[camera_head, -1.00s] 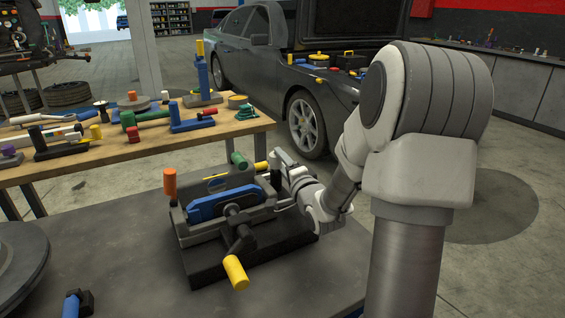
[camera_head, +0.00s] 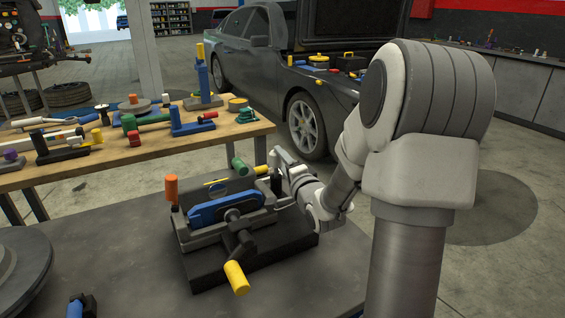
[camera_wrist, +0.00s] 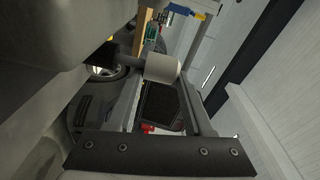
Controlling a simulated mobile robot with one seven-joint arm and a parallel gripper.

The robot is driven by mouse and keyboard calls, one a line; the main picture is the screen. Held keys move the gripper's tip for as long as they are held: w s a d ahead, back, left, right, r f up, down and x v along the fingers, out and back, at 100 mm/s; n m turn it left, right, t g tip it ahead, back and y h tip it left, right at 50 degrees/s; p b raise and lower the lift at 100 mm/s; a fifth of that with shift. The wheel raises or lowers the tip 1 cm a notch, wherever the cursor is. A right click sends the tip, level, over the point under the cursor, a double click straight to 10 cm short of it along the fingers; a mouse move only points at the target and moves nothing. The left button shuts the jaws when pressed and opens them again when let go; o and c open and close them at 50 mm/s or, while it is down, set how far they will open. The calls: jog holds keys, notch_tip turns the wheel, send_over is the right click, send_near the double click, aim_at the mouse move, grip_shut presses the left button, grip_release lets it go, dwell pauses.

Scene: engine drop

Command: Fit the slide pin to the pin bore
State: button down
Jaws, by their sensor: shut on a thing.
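The caliper assembly (camera_head: 232,207) sits on a dark base on the near table, with a blue bar, an orange-topped pin at its left and a yellow handle in front. My gripper (camera_head: 274,169) is at its back right corner, seen side-on and partly hidden by my wrist. In the wrist view, my gripper (camera_wrist: 162,80) is shut on a pale cylinder with a dark shaft pointing left, apparently the slide pin (camera_wrist: 162,68). In the head view the pin is not clear; a dark upright piece shows beside the fingers. I cannot make out the pin bore or whether the pin touches it.
A green-capped piece (camera_head: 240,165) and a yellow-tipped one stand close behind the assembly, near my gripper. A grey disc (camera_head: 35,262) and a blue-handled tool (camera_head: 78,307) lie at the left. A wooden bench (camera_head: 225,130) with several tools is behind.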

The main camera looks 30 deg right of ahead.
notch_tip(320, 180, up, 2)
jog(key=shift+r+p, duration=0.2)
jog(key=shift+p, duration=0.65)
jog(key=shift+f, duration=0.25)
dwell(0.4)
jog(key=shift+f+b, duration=2.05)
jog(key=shift+f, duration=0.2)
